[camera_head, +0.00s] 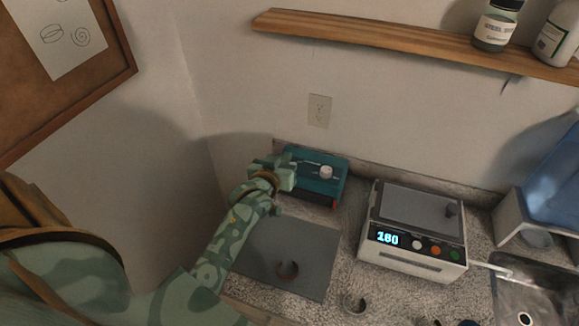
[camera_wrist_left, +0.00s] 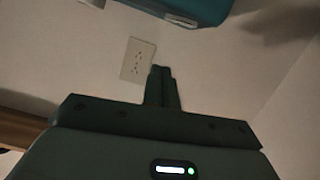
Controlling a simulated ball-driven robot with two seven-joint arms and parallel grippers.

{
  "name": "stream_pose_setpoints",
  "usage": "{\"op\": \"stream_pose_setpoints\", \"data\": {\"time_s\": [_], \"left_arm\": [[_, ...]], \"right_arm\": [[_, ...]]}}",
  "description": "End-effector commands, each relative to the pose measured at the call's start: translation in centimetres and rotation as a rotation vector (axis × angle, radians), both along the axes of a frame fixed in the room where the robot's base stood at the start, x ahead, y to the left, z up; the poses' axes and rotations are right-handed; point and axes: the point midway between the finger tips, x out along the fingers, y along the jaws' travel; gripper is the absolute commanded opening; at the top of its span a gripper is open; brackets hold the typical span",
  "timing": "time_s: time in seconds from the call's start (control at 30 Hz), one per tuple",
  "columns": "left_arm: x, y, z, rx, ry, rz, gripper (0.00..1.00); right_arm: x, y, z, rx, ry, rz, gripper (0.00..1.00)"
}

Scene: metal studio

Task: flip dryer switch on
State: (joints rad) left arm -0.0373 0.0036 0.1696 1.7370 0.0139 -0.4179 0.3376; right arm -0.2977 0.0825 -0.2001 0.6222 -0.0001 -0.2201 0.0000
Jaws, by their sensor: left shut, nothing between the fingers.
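A teal box-shaped machine (camera_head: 325,188) with a round white knob on top stands at the back of the counter. A small orange-red part (camera_head: 334,204) shows at its lower front corner. A white machine (camera_head: 411,259) with a lit 180 display and several round buttons stands to its right. I cannot tell for sure which one is the dryer. My left gripper (camera_head: 300,163) is at the teal machine's left side, shut and empty; I cannot tell whether it touches. In the wrist view its shut fingers (camera_wrist_left: 161,86) show below the teal machine's edge (camera_wrist_left: 205,8).
A wall outlet (camera_head: 319,111) and a wooden shelf (camera_head: 400,39) are above. A sink (camera_head: 530,290) is at right.

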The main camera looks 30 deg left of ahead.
Motion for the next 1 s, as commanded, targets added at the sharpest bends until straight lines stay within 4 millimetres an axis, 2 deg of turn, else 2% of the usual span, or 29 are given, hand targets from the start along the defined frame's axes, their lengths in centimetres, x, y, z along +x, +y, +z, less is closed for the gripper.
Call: {"op": "stream_pose_setpoints", "data": {"time_s": [0.03,0.13,0.2,0.4,0.83,1.0], "left_arm": [[1.1,0.2,-0.3,0.001,-0.001,0.0,0.0],[2.7,0.5,-1.0,0.0,0.001,0.0,0.0],[2.4,0.3,-2.5,-0.002,0.004,0.0,0.0],[2.5,0.1,-4.3,-0.001,0.001,0.0,0.0],[2.4,-0.1,-4.7,0.005,0.002,0.0,0.0],[2.5,-0.2,-5.3,0.072,0.018,0.001,0.0]], "right_arm": [[-0.1,0.0,-0.3,0.0,0.001,0.0,0.71],[-0.1,0.0,-0.6,0.0,0.002,0.0,0.71],[-0.2,0.0,-1.0,0.0,0.003,0.0,0.71],[-0.3,0.1,-1.4,0.001,0.006,-0.001,0.71],[-0.4,0.3,-1.5,0.004,0.008,-0.002,0.71],[-0.5,0.3,-1.5,0.004,0.008,-0.002,0.71]]}}
